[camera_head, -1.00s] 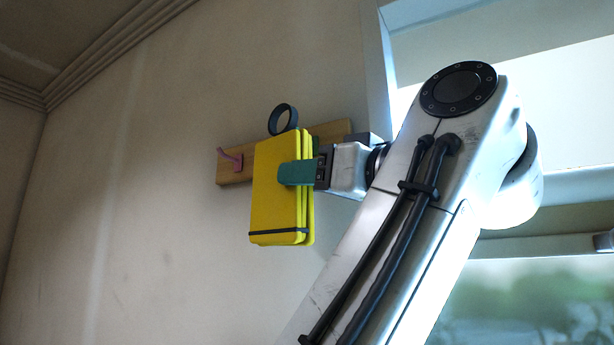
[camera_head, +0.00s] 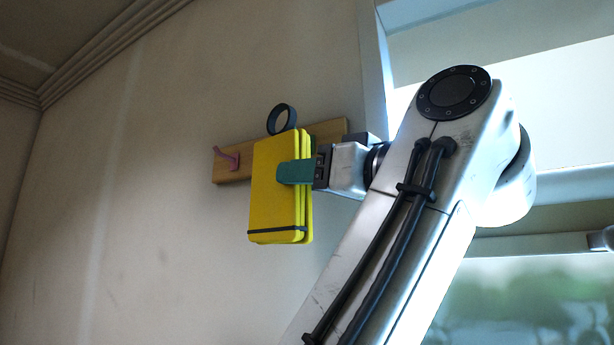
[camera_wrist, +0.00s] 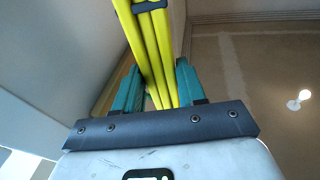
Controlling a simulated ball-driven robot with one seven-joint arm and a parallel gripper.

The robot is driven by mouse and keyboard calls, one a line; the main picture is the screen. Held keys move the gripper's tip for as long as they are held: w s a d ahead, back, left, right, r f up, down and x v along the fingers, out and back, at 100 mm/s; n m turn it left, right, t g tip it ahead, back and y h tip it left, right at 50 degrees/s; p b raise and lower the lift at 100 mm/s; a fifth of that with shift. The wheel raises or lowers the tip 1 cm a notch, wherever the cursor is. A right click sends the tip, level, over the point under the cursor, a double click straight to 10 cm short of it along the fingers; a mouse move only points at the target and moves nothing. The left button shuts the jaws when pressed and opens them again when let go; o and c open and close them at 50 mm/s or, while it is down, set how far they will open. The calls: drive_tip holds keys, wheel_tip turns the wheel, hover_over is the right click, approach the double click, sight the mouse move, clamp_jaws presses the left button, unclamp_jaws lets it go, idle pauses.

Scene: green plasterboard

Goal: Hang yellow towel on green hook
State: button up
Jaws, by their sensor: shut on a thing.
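The yellow towel (camera_head: 272,205), folded flat and hanging upright, has a dark loop (camera_head: 271,124) at its top and a dark band near its bottom. My gripper (camera_head: 286,172) has teal fingers and is shut on the towel's upper right side. In the wrist view, the towel's yellow layers (camera_wrist: 152,40) run between the two teal fingers (camera_wrist: 157,84). The towel is in front of the wooden hook board (camera_head: 232,172) on the wall. I cannot make out the green hook clearly; the towel and gripper cover the middle of the board. Whether the loop touches a hook cannot be told.
A pink-purple hook (camera_head: 230,160) is on the board's left end, clear of the towel. A window frame (camera_head: 374,75) stands right of the board, close to my wrist. The wall left of and below the board is bare.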

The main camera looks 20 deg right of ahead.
drive_tip(key=shift+w+d, duration=0.1)
drive_tip(key=shift+w+d+p, duration=0.2)
drive_tip(key=shift+w+d, duration=0.6)
drive_tip(key=shift+d, duration=0.35)
drive_tip(key=shift+w+d+p, duration=0.2)
drive_tip(key=shift+w+d, duration=0.6)
drive_tip(key=shift+d, duration=0.35)
drive_tip(key=shift+f, duration=0.25)
drive_tip(key=shift+f+b, duration=0.35)
drive_tip(key=shift+b, duration=0.25)
drive_tip(key=shift+f, duration=0.3)
drive_tip(key=o, duration=1.3)
